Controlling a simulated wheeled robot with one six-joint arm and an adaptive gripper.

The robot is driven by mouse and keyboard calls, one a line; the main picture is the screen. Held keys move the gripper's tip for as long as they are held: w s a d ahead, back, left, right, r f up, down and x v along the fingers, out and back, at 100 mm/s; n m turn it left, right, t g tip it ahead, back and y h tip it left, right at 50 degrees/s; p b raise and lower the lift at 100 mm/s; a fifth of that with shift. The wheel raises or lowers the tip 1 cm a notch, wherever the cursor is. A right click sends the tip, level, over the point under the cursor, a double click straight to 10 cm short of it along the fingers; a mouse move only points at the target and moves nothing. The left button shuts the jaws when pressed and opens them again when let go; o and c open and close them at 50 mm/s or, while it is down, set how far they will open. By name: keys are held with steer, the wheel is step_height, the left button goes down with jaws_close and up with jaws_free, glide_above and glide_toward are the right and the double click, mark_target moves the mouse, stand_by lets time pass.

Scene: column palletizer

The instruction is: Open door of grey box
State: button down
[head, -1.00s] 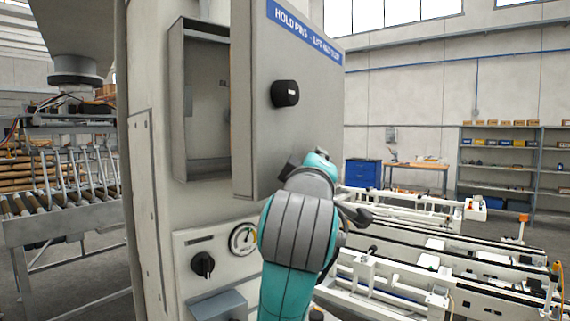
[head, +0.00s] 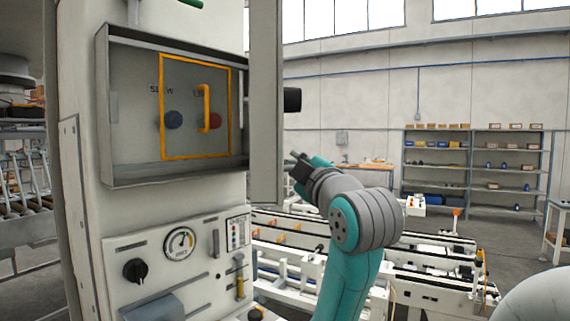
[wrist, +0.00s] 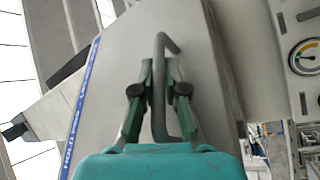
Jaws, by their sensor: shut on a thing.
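The grey box (head: 104,110) is mounted on a white column in the head view, and its front stands open. Its door (head: 265,120) is swung out and seen nearly edge-on at the box's right side. In the wrist view the door's broad outer face (wrist: 120,62) carries a bent grey bar handle (wrist: 160,50). My gripper (head: 293,163) is on the outer side of the door, its fingertips hard to make out in the head view. In the wrist view my gripper (wrist: 160,78) has its two fingers closed on either side of the handle bar.
Inside the box are an orange-framed panel (head: 162,110) with an orange handle (head: 206,108), and a blue knob (head: 173,120). Below are a gauge (head: 180,243) and a dial (head: 135,271). Conveyors (head: 290,265) stand behind my arm.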

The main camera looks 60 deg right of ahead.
steer(key=shift+s+d+f+n+t+y, duration=0.2)
steer(key=shift+s+d+y, duration=0.1)
steer(key=shift+d, duration=0.2)
steer(key=shift+s+d+f+n+t+y, duration=0.1)
steer(key=shift+s+d+f+n+y, duration=0.15)
steer(key=shift+d, duration=0.25)
steer(key=shift+r, duration=0.1)
steer(key=c, duration=1.2)
jaws_free()
steer(key=shift+w+d+y, duration=0.1)
steer(key=shift+d+y, duration=0.05)
steer(key=shift+y, duration=0.1)
steer(key=shift+r, duration=0.15)
